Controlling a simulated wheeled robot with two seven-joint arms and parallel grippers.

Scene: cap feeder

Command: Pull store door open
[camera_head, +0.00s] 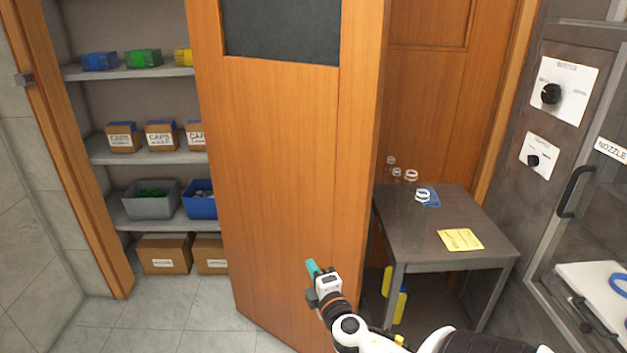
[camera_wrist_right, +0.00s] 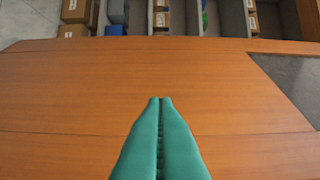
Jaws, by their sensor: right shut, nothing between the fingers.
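The wooden store door (camera_head: 275,180) stands partly open in the head view, with a dark panel (camera_head: 282,28) set in its upper part. The shelves behind it show to its left. My right gripper (camera_head: 312,266) is in front of the door's lower part, its teal fingers closed together and empty. In the right wrist view the shut fingers (camera_wrist_right: 160,100) point at the door's wooden face (camera_wrist_right: 80,85). Whether the fingertips touch the door I cannot tell. No handle shows on the visible door face. My left gripper is not in view.
Shelves (camera_head: 150,157) hold cap boxes (camera_head: 122,138), a grey bin (camera_head: 150,200) and a blue bin (camera_head: 200,205). A dark table (camera_head: 425,225) right of the door bears several clear bottles and a yellow note (camera_head: 460,240). A nozzle cabinet (camera_head: 575,195) stands at the right. Floor at lower left is clear.

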